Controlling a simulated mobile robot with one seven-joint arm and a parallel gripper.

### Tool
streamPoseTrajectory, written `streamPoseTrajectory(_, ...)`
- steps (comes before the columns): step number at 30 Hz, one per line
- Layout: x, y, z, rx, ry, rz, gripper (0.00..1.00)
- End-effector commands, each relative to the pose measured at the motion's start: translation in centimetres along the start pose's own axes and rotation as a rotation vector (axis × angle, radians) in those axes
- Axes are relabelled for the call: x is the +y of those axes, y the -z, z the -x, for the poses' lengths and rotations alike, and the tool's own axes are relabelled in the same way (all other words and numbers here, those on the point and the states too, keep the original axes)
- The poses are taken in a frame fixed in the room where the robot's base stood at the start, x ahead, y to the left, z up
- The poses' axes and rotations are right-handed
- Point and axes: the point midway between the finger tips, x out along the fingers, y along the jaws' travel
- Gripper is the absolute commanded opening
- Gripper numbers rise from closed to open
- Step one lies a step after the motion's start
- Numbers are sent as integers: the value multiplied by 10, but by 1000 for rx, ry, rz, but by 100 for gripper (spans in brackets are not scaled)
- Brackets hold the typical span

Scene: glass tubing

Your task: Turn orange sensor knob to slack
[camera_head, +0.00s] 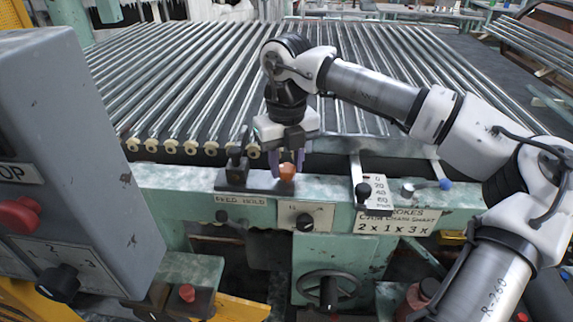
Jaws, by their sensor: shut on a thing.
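The orange knob (287,172) is a small round ball on a dark bracket (240,184) on top of the green machine rail. My gripper (288,160) points down at it from above, with its purple-tinted fingers around the knob. The fingers are shut on the knob, and part of it shows between and below them. Any slack marking near the knob is too small or hidden to read.
A grey control box (70,150) with a red button stands close at the left. A scale plate with a black lever (363,194) and a blue-tipped lever (445,184) stand right of the knob. A black handwheel (328,290) is below. Metal rollers (200,85) lie behind.

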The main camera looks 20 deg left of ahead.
Motion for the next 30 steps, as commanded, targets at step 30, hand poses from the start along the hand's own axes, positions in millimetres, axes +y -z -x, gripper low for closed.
streamPoseTrajectory(30,0,0,0,1,-1,934,11)
